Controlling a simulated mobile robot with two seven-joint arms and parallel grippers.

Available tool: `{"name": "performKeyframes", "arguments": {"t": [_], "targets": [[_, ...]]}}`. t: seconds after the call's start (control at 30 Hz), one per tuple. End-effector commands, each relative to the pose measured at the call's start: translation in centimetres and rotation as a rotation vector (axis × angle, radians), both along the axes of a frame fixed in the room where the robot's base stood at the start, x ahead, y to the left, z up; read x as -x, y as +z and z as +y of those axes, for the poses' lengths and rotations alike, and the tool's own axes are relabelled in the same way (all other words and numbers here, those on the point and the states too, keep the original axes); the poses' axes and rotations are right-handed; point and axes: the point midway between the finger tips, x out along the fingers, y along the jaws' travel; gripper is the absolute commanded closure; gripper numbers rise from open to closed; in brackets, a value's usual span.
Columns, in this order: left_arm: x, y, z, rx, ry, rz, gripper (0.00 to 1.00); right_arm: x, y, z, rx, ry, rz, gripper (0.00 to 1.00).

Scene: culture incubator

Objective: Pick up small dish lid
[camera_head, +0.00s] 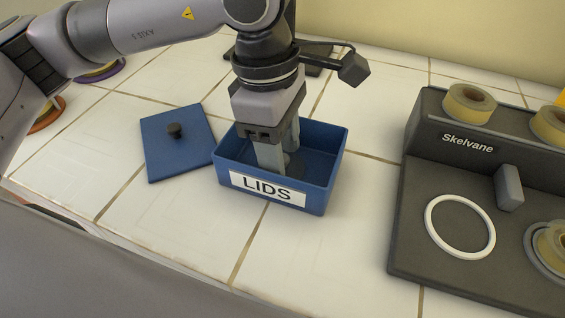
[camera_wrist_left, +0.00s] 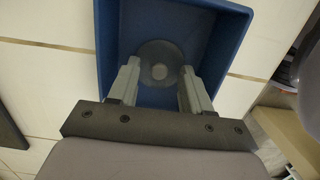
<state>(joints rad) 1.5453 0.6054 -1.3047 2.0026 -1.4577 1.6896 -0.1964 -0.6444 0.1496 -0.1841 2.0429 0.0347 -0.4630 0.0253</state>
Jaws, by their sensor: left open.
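A blue box labelled LIDS (camera_head: 335,165) stands open on the tiled counter, and its wall also shows in the left wrist view (camera_wrist_left: 228,45). My left gripper (camera_head: 280,165) reaches down into the box from above. In the left wrist view its two fingers (camera_wrist_left: 160,85) are apart, with a small round translucent lid (camera_wrist_left: 159,54) lying on the box floor between and just beyond the fingertips. I cannot tell whether the fingers touch the lid. In the head view the lid is mostly hidden behind the fingers. My right gripper is not in view.
A blue square cover with a dark knob (camera_head: 175,150) lies left of the box. A dark grey Skelvane device (camera_head: 425,190) with a white ring (camera_head: 460,226) and yellowish rolls stands to the right. Bare tiles lie in front of the box.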

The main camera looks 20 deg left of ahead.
Motion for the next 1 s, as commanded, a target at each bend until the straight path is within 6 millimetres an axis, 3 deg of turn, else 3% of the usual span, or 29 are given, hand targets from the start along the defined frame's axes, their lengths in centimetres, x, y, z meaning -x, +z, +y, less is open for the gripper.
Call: {"name": "performKeyframes", "arguments": {"t": [0.23,0.37,0.4,0.77,0.87,1.0], "targets": [[0.0,-0.3,0.0,0.0,0.0,-0.001,0.54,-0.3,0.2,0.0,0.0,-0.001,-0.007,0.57],[0.0,-0.3,0.0,0.0,0.0,-0.001,0.97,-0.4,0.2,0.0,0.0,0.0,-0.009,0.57],[0.0,-0.3,0.0,0.0,0.0,-0.001,1.0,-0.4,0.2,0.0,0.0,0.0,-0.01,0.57],[0.0,-0.1,0.0,0.0,0.0,-0.002,1.0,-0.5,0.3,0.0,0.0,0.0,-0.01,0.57],[-0.1,0.8,-0.1,0.002,0.0,-0.004,1.0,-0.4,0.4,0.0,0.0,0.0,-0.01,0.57],[-0.1,3.4,-0.1,0.002,0.001,-0.006,1.0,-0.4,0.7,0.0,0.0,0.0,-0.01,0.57]]}}
